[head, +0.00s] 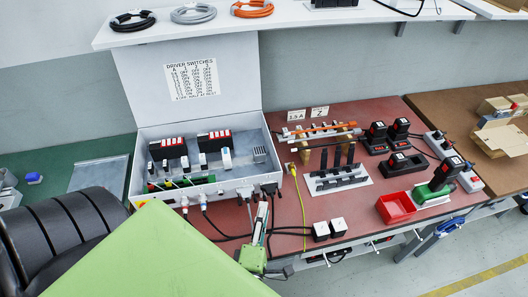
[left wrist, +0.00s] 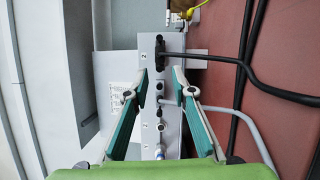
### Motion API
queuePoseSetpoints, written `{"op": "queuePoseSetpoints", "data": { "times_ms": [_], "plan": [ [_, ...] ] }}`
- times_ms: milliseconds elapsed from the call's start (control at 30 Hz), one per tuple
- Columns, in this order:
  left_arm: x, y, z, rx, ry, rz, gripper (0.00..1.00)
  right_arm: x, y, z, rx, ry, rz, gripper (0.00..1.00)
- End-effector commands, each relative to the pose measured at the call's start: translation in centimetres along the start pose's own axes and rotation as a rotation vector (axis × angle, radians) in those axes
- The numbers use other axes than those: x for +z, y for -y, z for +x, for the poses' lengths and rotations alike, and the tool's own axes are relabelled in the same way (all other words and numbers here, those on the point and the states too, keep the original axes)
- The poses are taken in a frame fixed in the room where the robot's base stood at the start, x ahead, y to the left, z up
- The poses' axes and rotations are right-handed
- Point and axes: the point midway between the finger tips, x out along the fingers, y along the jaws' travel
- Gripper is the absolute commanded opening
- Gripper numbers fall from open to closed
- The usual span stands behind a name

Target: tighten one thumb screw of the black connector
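The black connector (head: 268,188) is on the front panel of the white control box (head: 172,200), at the panel's right end. It also shows in the left wrist view (left wrist: 160,50), plugged into the pale panel with a black cable running right. Its thumb screws are too small to make out clearly. My left gripper (left wrist: 162,76) is open and empty, its fingertips apart in front of the panel, just below the black connector in the wrist picture. In the head view the left gripper (head: 263,218) is just in front of the panel, partly hidden by my green arm. My right gripper is not in view.
A grey connector (head: 245,192) with a grey cable sits beside the black one. Black cables and a yellow cable (head: 301,205) lie on the red bench. A red bin (head: 395,207), a tool rack (head: 340,179) and black chargers (head: 403,163) stand to the right.

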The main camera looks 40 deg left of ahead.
Motion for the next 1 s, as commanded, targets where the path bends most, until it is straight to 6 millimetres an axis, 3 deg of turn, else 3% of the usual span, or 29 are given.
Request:
{"op": "queuePoseSetpoints", "data": {
  "times_ms": [200, 433, 900, 1000],
  "plan": [
    [0.0, 0.1, -5.0, -0.004, 0.0, 0.002, 0.24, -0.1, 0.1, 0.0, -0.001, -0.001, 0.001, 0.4],
    [0.0, 0.1, -8.6, -0.002, 0.001, 0.002, 0.24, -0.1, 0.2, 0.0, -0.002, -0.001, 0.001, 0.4],
    [0.1, 0.0, -9.6, 0.0, 0.003, 0.001, 0.24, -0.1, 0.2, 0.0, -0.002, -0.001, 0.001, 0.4],
    [1.5, 0.1, -9.4, 0.002, 0.051, 0.015, 0.24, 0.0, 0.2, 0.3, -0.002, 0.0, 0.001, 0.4]
  ]
}}
